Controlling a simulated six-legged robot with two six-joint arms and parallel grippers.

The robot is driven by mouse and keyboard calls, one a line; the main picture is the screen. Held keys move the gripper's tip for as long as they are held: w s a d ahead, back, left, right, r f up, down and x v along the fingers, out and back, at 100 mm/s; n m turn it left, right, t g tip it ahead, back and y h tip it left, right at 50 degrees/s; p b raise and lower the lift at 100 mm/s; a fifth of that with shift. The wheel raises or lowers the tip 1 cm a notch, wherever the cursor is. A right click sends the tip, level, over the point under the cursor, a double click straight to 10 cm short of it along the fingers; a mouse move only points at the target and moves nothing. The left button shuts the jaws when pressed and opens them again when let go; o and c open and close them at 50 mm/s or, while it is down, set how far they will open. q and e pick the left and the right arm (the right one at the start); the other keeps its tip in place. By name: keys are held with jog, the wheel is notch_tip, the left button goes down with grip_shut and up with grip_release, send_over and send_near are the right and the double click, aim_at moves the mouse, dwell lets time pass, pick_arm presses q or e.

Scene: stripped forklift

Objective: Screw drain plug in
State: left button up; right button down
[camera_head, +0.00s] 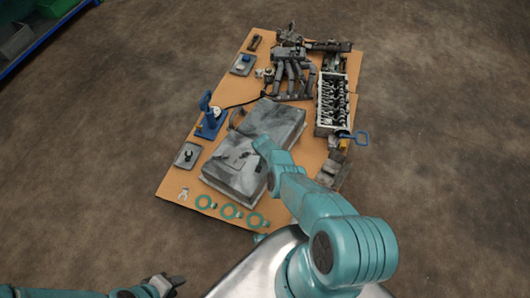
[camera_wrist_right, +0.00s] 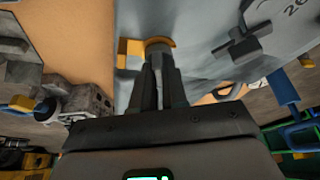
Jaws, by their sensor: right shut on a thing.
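A grey, worn metal tank (camera_head: 256,150) lies on the cardboard sheet in the head view. My right arm reaches over it, and its gripper end is mostly hidden behind the arm. In the right wrist view my right gripper (camera_wrist_right: 160,78) is shut on a small round grey piece that looks like the drain plug (camera_wrist_right: 158,42). The plug is against or very near the grey tank wall (camera_wrist_right: 205,35), beside a yellow-orange edge; I cannot tell whether it is threaded in. My left gripper (camera_head: 174,283) is low at the left, away from the sheet, its jaws too small to read.
The cardboard sheet (camera_head: 172,184) holds a blue pump-like tool (camera_head: 211,120), a manifold (camera_head: 291,75), a cylinder head (camera_head: 331,102) and several teal rings (camera_head: 230,211) at the front edge. A blue shelf (camera_head: 40,45) stands at the far left. Bare floor surrounds the sheet.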

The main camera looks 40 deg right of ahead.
jog(key=shift+f+m+g+b, duration=0.3)
jog(key=shift+m+b, duration=0.4)
jog(key=shift+m, duration=0.1)
jog(key=m+b, duration=0.1)
jog(key=m, duration=0.1)
jog(key=shift+w+m+g+h+b, duration=0.15)
jog(key=shift+m+g+h+b, duration=0.15)
jog(key=shift+g+h, duration=0.1)
jog(key=shift+m, duration=0.4)
jog(key=shift+r, duration=0.2)
jog(key=c, duration=1.3)
grip_release()
jog(key=shift+r, duration=0.1)
